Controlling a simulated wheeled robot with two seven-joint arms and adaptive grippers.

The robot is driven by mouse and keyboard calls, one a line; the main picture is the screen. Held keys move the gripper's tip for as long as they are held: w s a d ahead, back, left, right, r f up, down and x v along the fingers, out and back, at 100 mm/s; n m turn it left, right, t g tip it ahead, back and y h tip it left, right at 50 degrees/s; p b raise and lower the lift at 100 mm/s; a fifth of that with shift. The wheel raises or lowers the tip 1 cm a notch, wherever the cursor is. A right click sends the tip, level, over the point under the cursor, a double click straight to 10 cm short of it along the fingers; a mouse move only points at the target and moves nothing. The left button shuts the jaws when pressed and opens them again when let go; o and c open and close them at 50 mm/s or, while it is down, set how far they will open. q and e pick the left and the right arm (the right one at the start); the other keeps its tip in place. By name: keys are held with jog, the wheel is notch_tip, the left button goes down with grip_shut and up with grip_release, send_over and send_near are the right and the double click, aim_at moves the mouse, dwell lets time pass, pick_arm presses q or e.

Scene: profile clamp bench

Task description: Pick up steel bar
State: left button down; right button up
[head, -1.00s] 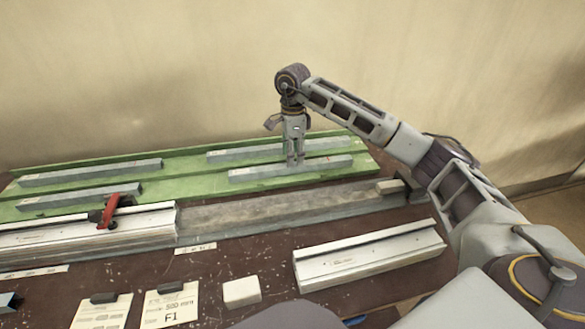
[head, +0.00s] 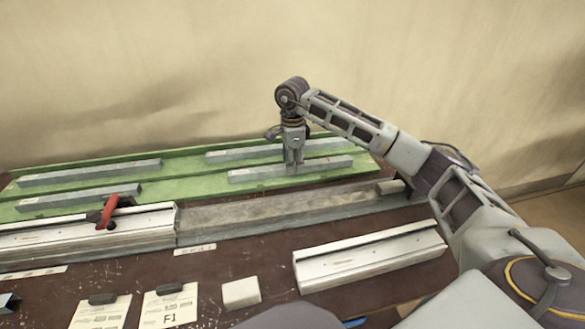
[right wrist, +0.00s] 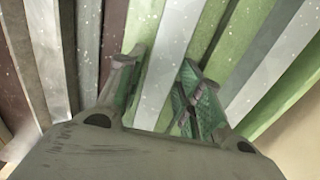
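Several grey steel bars lie on the green board. My right gripper (head: 294,166) is over the near right steel bar (head: 328,163), fingers pointing down, with its fingertips at the bar's height. In the right wrist view, the open fingers (right wrist: 157,68) stand on either side of the pale bar (right wrist: 176,42). A strip of green shows between the left finger and the bar. The bar appears to rest on the board. Contact with the right finger is unclear. My left gripper is out of view.
More bars lie at the back right (head: 235,154), back left (head: 70,175) and front left (head: 65,200) of the green board (head: 185,178). In front are a rail with a red clamp (head: 107,212), a loose profile (head: 370,258), a pale block (head: 241,293) and cards (head: 167,308).

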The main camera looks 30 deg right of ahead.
grip_shut()
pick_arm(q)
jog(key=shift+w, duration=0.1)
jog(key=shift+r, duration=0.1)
pick_arm(e)
jog(key=shift+r, duration=0.1)
jog(key=shift+r, duration=0.1)
